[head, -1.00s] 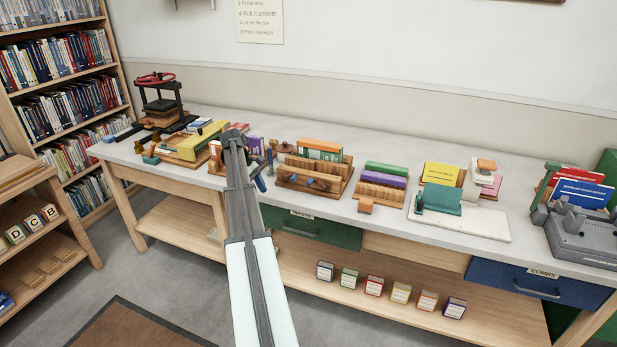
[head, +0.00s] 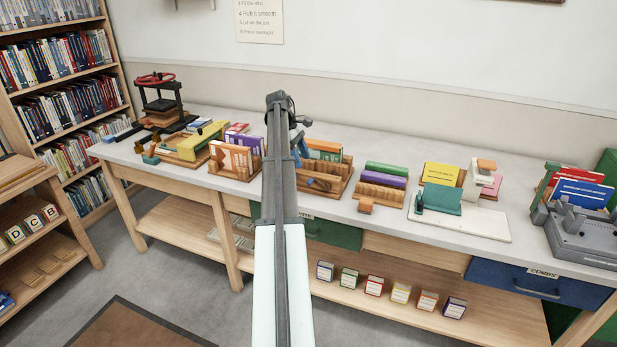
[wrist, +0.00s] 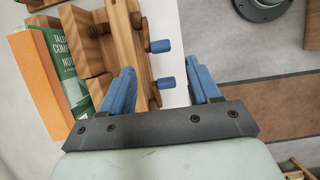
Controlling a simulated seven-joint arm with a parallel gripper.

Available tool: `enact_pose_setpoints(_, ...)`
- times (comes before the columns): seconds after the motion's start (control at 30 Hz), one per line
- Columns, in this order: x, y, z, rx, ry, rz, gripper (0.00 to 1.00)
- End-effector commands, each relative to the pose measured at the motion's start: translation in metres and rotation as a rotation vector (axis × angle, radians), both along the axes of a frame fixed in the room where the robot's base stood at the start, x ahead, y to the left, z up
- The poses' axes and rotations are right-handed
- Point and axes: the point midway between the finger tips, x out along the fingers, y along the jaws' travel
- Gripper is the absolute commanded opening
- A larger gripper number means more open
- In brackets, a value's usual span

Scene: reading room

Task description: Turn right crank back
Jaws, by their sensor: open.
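A wooden clamping press (head: 330,190) with upright green and orange books stands on the bench, right of my arm in the head view. In the wrist view the press (wrist: 128,45) fills the upper left, with two blue crank handles along its edge: an upper one (wrist: 161,46) and a lower one (wrist: 166,83). My gripper (wrist: 162,72) is open; its blue fingers straddle the lower handle in the picture, with no visible contact. In the head view my gripper (head: 298,148) is above the left end of the press, and my arm hides part of it.
An orange and white book rack (head: 232,160) stands left of my arm. A rack with green and purple books (head: 382,180) stands to the right. The bench (head: 405,232) has a narrow clear front strip beside the racks. A grey machine (head: 580,235) is at far right.

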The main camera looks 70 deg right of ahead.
Motion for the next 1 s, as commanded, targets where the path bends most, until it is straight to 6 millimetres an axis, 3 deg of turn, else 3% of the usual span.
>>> enact_pose_setpoints(0.3,-0.021,0.001,-0.051,0.001,0.0,0.0,0.62)
enact_pose_setpoints(0.5,-0.028,0.0,-0.069,0.0,-0.001,0.0,0.62)
enact_pose_setpoints(0.97,-0.031,0.0,-0.076,-0.001,-0.001,0.0,0.62)
enact_pose_setpoints(1.0,-0.031,0.0,-0.076,-0.001,-0.001,0.0,0.58)
